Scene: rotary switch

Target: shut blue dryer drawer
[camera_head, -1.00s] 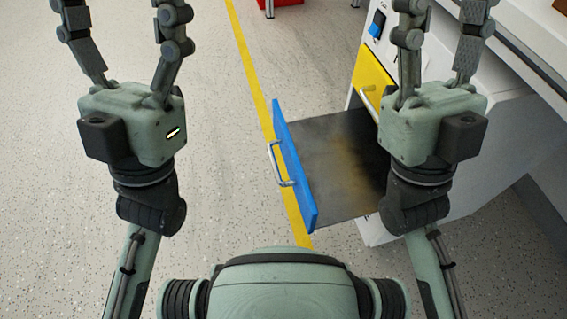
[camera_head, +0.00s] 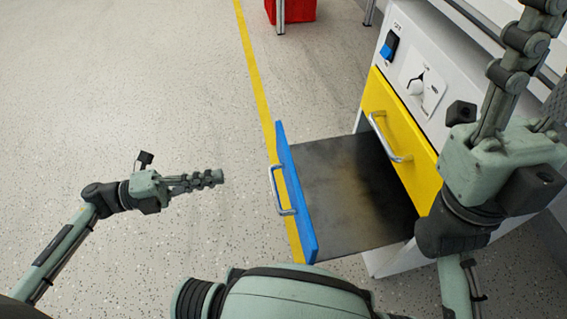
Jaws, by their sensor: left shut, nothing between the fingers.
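The blue drawer (camera_head: 296,192) is pulled far out of the white dryer cabinet (camera_head: 445,45), with its dark inner tray (camera_head: 355,185) exposed. A silver handle (camera_head: 280,190) is on its front, facing left. My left gripper (camera_head: 218,178) is shut and empty. It points right toward the drawer front, with a clear gap between its tips and the handle. My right gripper (camera_head: 540,60) is in front of the cabinet at the right, its fingers spread apart and partly cut off by the picture edge.
A yellow drawer (camera_head: 402,140) above the blue one looks closed. The cabinet face has a blue switch (camera_head: 389,47) and a white rotary knob (camera_head: 416,86). A red box (camera_head: 290,10) stands at the back. The floor at the left is open, with a yellow line (camera_head: 254,75).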

